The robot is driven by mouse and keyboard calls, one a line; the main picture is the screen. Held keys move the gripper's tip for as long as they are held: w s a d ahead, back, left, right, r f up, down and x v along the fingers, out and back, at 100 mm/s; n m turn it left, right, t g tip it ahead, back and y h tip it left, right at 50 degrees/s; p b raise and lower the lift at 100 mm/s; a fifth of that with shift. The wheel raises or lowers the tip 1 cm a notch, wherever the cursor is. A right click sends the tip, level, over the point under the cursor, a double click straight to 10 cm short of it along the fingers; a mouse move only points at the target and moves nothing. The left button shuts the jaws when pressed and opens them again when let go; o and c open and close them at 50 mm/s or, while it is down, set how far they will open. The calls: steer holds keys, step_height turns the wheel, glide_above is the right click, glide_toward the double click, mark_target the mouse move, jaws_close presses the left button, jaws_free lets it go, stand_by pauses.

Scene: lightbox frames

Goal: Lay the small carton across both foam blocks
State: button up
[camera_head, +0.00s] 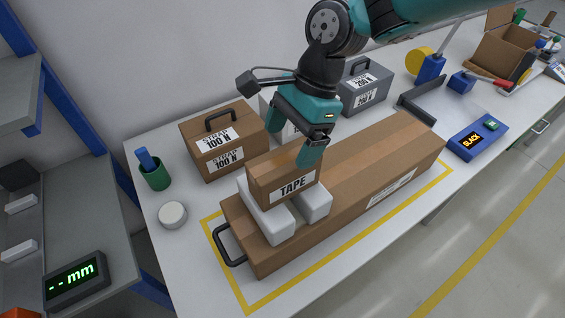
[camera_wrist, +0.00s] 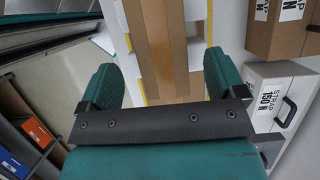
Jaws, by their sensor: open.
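The small brown carton (camera_head: 284,182), labelled TAPE, lies across two white foam blocks, with the left block (camera_head: 268,220) and the right block (camera_head: 317,204) showing beneath it. The blocks stand on top of a long brown box (camera_head: 375,160). My gripper (camera_head: 292,152) is open, right at the small carton's top. One teal fingertip shows near the carton's right top edge; the other is largely hidden. In the wrist view, both fingers stand apart around my gripper's gap (camera_wrist: 160,84), with a brown taped surface between and beyond them. I cannot tell whether the fingers touch the carton.
The long box has a black end handle (camera_head: 228,246) and lies within a yellow outline (camera_head: 330,254) on the white table. A STRAP 100 N case (camera_head: 222,140), a green cup (camera_head: 155,177) and a white round tub (camera_head: 173,214) stand left. A grey case (camera_head: 364,88) stands behind.

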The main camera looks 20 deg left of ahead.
steer(key=v, duration=0.6)
steer(key=shift+d+r, duration=0.1)
steer(key=shift+r, duration=0.1)
steer(key=s+d+r+n+t+y, duration=0.1)
steer(key=s+d+r+n, duration=0.2)
steer(key=d, duration=0.4)
steer(key=s+d+r+n+t, duration=0.1)
steer(key=s+d+r+n, duration=0.1)
steer(key=d+n, duration=0.35)
steer(key=s+d+f+n+t, duration=0.1)
steer(key=s+d+n, duration=0.5)
steer(key=s+d, duration=0.2)
steer(key=d, duration=0.2)
steer(key=shift+s+d+f+n, duration=0.15)
steer(key=shift+d+f+n, duration=0.05)
steer(key=shift+d+n, duration=0.15)
steer(key=shift+b, duration=0.3)
step_height(320, 180, down, 4)
steer(key=b, duration=0.3)
steer(key=shift+r+b, duration=0.1)
steer(key=shift+b, duration=0.3)
